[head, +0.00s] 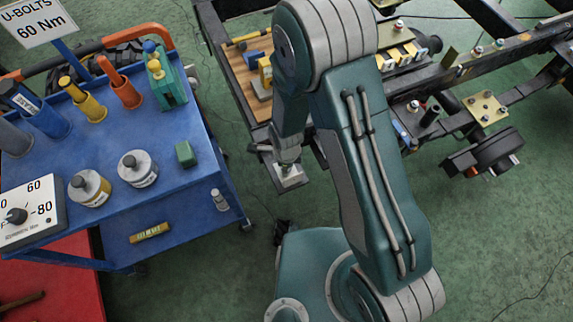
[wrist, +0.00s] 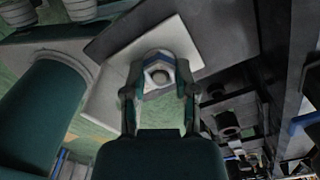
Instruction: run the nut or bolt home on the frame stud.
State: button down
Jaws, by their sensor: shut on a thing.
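My gripper (wrist: 158,90) is shut on a pale hex nut (wrist: 149,73) in the wrist view. Its two fingers sit on either side of the nut. A round grey-tan shape shows inside the nut; I cannot tell whether it is the stud's end or an open bore. A light square plate (wrist: 108,98) lies behind the nut, by a dark frame part. In the head view my gripper (head: 287,166) is over the small plate (head: 294,181) at the frame's near left corner. The nut and stud are too small and covered to make out there.
The dark chassis frame (head: 465,66) runs across the upper right. A blue tool cart (head: 115,125) stands left, with bottles, coloured tools, a green block (head: 185,153) and a dial box (head: 30,212). A wooden tray (head: 238,62) lies within the frame. Green floor is clear between cart and frame.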

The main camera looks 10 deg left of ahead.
jog(key=shift+w+a+r, duration=0.1)
jog(key=shift+w+a, duration=0.1)
jog(key=m, duration=0.6)
jog(key=shift+c, duration=1.6)
grip_release()
jog(key=shift+s, duration=0.1)
jog(key=shift+c, duration=0.9)
jog(key=shift+d, duration=0.15)
jog(key=shift+c, duration=0.2)
